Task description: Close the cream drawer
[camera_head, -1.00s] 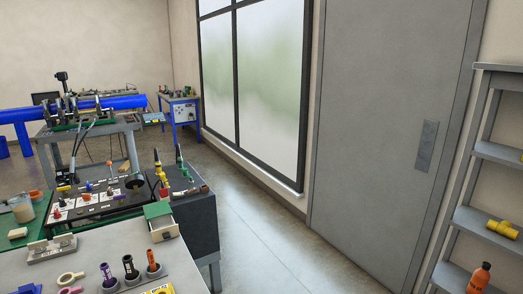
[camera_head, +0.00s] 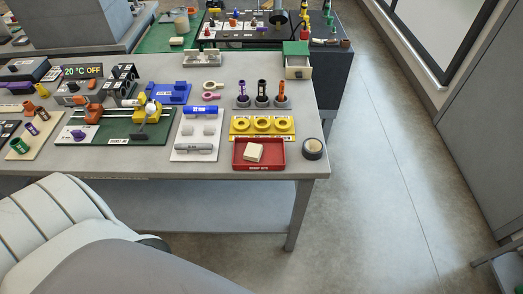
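The cream drawer (camera_head: 298,73) is in a small cabinet with a green top (camera_head: 296,47), at the far right corner of the grey workbench (camera_head: 240,163). The drawer appears pulled out toward the front, with its inside showing and a small dark knob on its front. Neither of my grippers is in view.
Three dark holders with coloured pieces (camera_head: 262,91) stand left of and in front of the cabinet. A yellow ring tray (camera_head: 262,125), a red tray with a cream block (camera_head: 279,162) and a tape roll (camera_head: 313,149) lie nearer. Open floor (camera_head: 375,170) is to the right.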

